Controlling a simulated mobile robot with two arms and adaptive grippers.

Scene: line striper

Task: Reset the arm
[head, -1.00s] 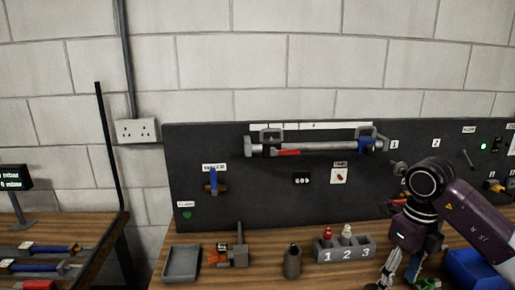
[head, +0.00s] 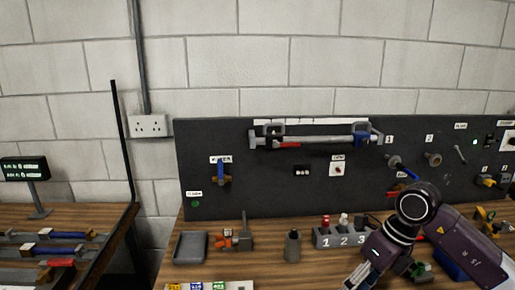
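My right arm comes in from the right in the head view, and its gripper (head: 358,280) hangs low over the front of the wooden bench at the bottom edge. Its fingertips are cut off or too small to read, so I cannot tell whether it is open or shut, and no held object shows. My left arm and gripper are out of view.
A dark panel (head: 270,190) with a clamped bar (head: 315,141) and a blue-handled valve (head: 221,172) stands behind the bench. A grey tray (head: 190,248), an orange device (head: 226,243), a dark bottle (head: 293,246) and a numbered holder (head: 322,238) stand on the bench.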

